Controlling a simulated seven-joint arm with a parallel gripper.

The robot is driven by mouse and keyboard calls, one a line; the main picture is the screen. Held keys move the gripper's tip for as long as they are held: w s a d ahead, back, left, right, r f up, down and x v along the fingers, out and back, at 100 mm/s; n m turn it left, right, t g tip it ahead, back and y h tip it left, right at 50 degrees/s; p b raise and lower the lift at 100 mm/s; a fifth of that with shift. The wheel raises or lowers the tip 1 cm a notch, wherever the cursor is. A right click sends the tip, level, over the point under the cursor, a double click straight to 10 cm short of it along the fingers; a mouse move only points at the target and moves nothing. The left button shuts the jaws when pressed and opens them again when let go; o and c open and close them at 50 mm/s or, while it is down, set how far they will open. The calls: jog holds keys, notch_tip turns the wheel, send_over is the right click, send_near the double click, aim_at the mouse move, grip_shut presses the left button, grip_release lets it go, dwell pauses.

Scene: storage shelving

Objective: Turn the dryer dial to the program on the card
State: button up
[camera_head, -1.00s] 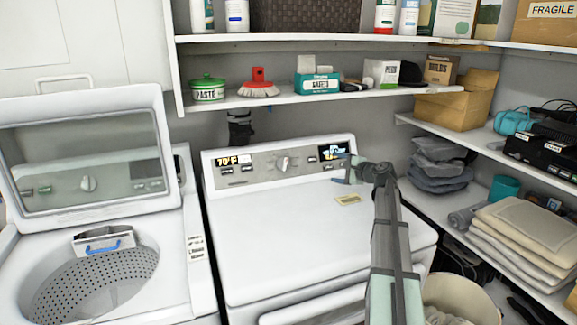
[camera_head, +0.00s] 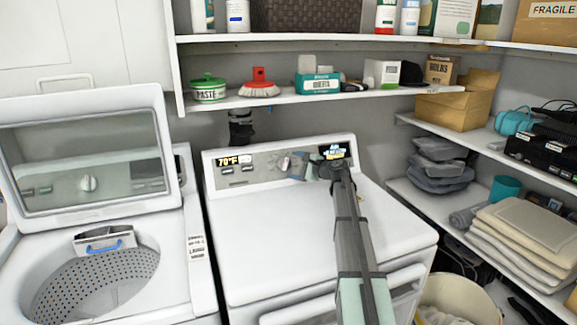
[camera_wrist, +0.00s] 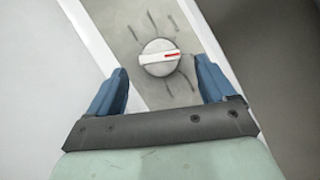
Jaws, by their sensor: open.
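The dryer dial (camera_wrist: 160,58) is a round grey knob with a white bar and a red mark, which points right in the wrist view. Printed tick lines surround it on the grey panel. In the head view the dial (camera_head: 285,163) sits mid-panel, partly covered by my gripper (camera_head: 297,165). My gripper (camera_wrist: 161,65) is open and empty, with one blue finger on each side of the dial in the wrist view. Gaps show between fingers and dial; I cannot tell the remaining depth. The card on the dryer top is mostly hidden behind my arm.
The white dryer (camera_head: 265,230) has lit displays at both panel ends. A washer (camera_head: 185,290) with its lid raised stands at left. A shelf (camera_head: 290,97) with a brush, boxes and a green tin runs above. Shelves with towels (camera_head: 530,235) stand at right.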

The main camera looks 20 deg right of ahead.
aim_at(287, 164)
jog(key=shift+x, duration=2.05)
jog(key=shift+c, duration=0.2)
jog(key=c, duration=1)
